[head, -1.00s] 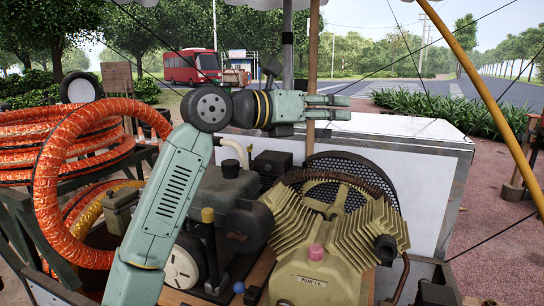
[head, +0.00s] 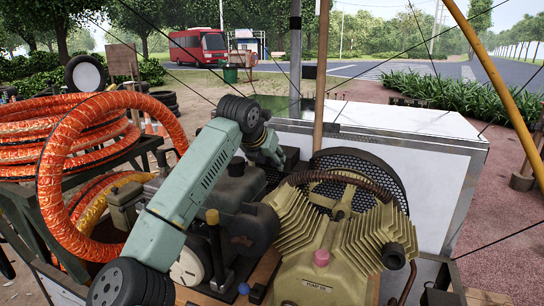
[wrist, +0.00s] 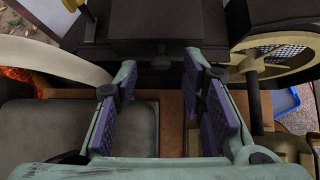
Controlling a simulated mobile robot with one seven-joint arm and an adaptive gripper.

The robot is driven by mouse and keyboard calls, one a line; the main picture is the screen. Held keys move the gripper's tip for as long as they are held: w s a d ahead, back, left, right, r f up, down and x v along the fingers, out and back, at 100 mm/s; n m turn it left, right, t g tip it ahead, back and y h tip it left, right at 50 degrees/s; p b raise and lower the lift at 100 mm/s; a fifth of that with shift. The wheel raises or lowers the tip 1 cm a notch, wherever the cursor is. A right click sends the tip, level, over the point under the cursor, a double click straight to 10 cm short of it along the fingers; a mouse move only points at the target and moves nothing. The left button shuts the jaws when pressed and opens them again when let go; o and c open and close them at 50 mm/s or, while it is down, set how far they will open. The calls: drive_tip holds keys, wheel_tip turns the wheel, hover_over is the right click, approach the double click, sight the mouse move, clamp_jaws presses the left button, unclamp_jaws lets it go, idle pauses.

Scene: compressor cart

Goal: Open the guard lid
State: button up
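A black mesh guard (head: 375,175) stands behind the ribbed yellow-green pump (head: 325,235) in the head view. A part of what looks like mesh shows at the right of the wrist view (wrist: 284,52). A dark box-like panel (wrist: 165,22) with a ledge and a small round knob (wrist: 162,63) fills the top of the wrist view. I cannot tell which part is the guard lid, and nothing looks raised. My gripper (wrist: 160,76) is open and empty, its purple-padded fingers pointing towards the knob, apparently short of it. In the head view my gripper (head: 272,155) points down behind the engine, its tips unclear.
Orange hoses (head: 65,150) are coiled at the left. A white cabinet (head: 430,160) stands behind the pump. The engine (head: 225,185) lies close under my arm. A cream curved pipe (wrist: 50,55) is at the left of the wrist view, a blue tray (wrist: 287,102) at the right.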

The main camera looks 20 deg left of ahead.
drive_tip(key=shift+w+f, duration=0.5)
drive_tip(key=shift+w, duration=0.05)
drive_tip(key=shift+c, duration=0.4)
clamp_jaws()
